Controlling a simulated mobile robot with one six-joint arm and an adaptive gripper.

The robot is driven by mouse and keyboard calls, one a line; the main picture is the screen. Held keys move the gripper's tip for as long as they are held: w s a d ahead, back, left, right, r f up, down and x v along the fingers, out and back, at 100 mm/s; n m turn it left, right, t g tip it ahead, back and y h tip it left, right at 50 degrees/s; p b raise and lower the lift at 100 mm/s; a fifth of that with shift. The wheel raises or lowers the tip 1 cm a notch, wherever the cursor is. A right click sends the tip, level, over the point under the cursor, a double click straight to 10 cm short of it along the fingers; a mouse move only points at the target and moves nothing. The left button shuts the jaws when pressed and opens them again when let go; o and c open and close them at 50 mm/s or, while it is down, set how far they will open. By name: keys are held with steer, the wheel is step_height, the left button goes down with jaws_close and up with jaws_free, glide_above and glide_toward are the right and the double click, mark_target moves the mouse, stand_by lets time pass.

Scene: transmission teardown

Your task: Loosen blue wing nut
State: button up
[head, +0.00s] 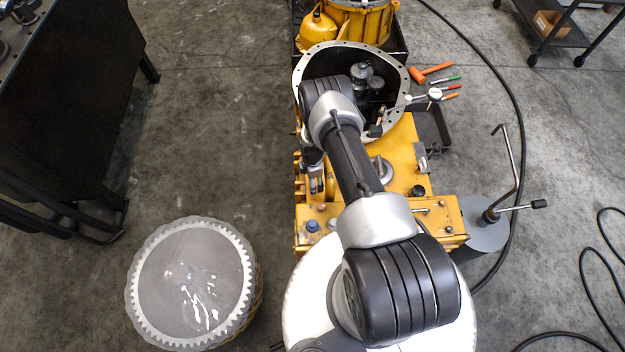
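A small blue part (312,226), which looks like the blue wing nut, sits on the front left of the yellow transmission housing (400,160). Its wings are too small to make out. My gripper (317,188) points down over the left edge of the housing, a short way behind the blue part in the picture and apart from it. The gripper is small and partly covered by my arm, so its finger opening is unclear. I see nothing held in it.
A round bell housing (400,75) opens at the back. Hand tools (435,73) lie to its right. A grey cylinder (480,225) with a T-handled rod stands at the right. A large toothed disc (192,280) lies at the left, with clear floor between. Black cables (515,100) cross the floor.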

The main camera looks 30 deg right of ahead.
step_height(320, 180, up, 11)
steer(key=shift+r, duration=0.2)
steer(key=shift+c, duration=0.2)
